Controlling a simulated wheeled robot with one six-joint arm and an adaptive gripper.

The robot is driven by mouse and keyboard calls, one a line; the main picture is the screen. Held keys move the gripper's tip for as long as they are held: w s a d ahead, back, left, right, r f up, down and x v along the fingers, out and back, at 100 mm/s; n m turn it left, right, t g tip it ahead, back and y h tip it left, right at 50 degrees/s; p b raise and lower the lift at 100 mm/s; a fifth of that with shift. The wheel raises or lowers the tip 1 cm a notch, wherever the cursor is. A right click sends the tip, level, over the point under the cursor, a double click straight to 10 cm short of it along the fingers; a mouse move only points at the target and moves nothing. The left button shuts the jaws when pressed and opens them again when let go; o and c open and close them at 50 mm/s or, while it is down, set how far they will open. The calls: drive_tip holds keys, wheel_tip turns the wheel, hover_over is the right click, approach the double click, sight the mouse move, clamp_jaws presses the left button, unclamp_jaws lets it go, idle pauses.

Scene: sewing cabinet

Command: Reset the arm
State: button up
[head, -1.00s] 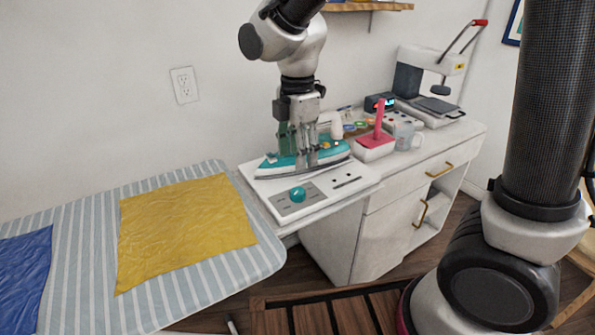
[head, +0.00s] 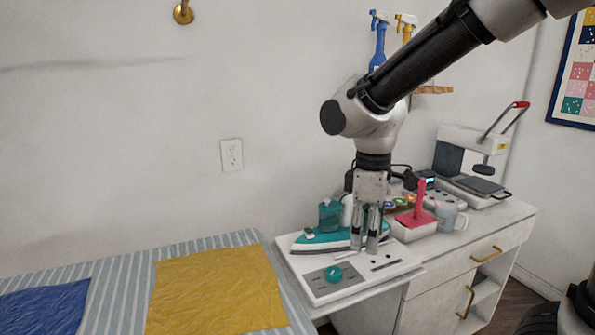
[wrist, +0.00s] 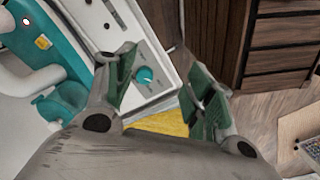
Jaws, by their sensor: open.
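My gripper (head: 370,240) hangs pointing down over the right part of the white iron station (head: 318,292), in front of the iron. In the wrist view my gripper (wrist: 163,88) is open, with nothing between its green-padded fingers. The teal and white iron (head: 322,241) lies on the station, to the left of the fingers. It also shows in the wrist view (wrist: 52,50) at the upper left. The station has a teal knob (head: 334,273), seen in the wrist view (wrist: 144,75) between the fingers. My forearm rises to the upper right.
A striped ironing board (head: 117,297) holds yellow cloth (head: 213,290) and blue cloth (head: 42,312). Spray bottles (head: 379,42) stand on a shelf behind my arm.

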drive_tip(key=s+d+r+m+t, duration=0.1)
drive_tip(key=s+d+r+m, duration=0.1)
drive_tip(key=d, duration=0.5)
drive_tip(key=s+d+r+m+t, duration=0.2)
drive_tip(key=s+d+r+m, duration=0.1)
drive_tip(key=s+d+m, duration=0.2)
drive_tip(key=s+d+r+m+t, duration=0.1)
drive_tip(key=s+d+r+m, duration=0.2)
drive_tip(key=d+m, duration=0.3)
drive_tip(key=s+d, duration=0.1)
drive_tip(key=d, duration=0.2)
drive_tip(key=shift+d+t, duration=0.3)
drive_tip(key=shift+t, duration=0.1)
